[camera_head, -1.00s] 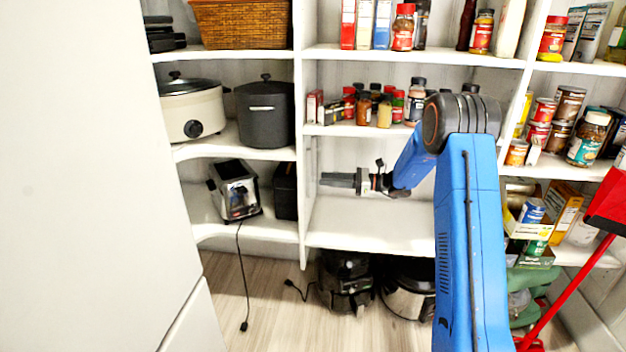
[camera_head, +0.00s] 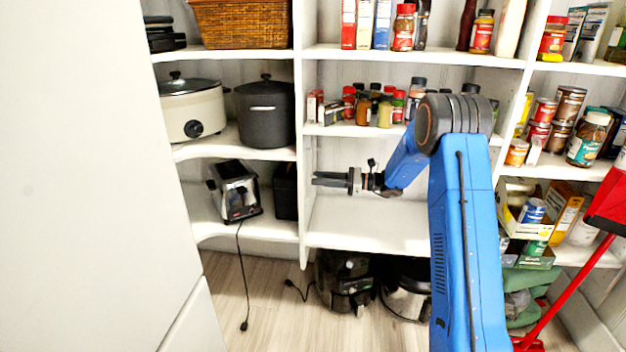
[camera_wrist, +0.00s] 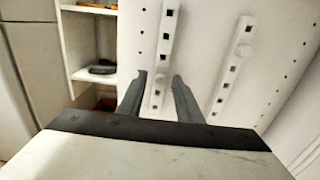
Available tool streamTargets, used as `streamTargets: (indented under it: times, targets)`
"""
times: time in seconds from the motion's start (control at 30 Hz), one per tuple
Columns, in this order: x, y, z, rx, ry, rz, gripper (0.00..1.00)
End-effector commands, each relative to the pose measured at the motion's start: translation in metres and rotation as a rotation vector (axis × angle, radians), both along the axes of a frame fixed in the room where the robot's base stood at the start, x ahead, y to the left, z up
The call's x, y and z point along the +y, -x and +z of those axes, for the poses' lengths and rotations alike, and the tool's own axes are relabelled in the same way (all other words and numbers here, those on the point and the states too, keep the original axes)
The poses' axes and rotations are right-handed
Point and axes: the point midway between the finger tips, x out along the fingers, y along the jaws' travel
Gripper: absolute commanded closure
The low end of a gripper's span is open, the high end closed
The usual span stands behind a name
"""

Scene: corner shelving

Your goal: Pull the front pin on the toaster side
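My gripper (camera_head: 316,179) is in the open bay right of the upright divider (camera_head: 301,100), pointing left toward it. In the wrist view my gripper (camera_wrist: 160,78) has its two dark fingers apart, with nothing held between them. Beyond them is a white panel with two vertical strips of square holes. A small pale round knob, seemingly a pin (camera_wrist: 247,52), is on the right strip. The left strip (camera_wrist: 165,45) runs down behind the fingers, and its lower part is partly hidden. The toaster (camera_head: 238,190) stands on the lower left shelf, across the divider.
A white shelf board (camera_head: 365,225) lies below my gripper. Several spice jars (camera_head: 385,112) stand on the shelf above. A black pot (camera_head: 265,110) and a slow cooker (camera_head: 192,110) stand on the left shelf. Black appliances (camera_head: 345,280) are on the floor. The bay around my gripper is clear.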

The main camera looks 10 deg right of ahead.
Motion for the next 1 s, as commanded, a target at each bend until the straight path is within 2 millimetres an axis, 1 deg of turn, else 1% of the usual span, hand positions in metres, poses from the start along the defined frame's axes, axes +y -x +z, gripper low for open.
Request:
streamTargets:
  times: [0.4,0.47,0.5,0.53,1.0]
  targets:
    - [-0.0001,0.0001,0.0,0.0,0.0,0.0,0.68]
    - [-0.0001,0.0,0.0,0.0,0.0,0.0,0.82]
    - [-0.0001,0.0,0.0,0.0,0.0,0.0,0.92]
    - [-0.0001,0.0,0.0,0.0,0.0,0.0,0.99]
    - [-0.0003,0.0001,0.0001,0.0,0.0,0.0,1.0]
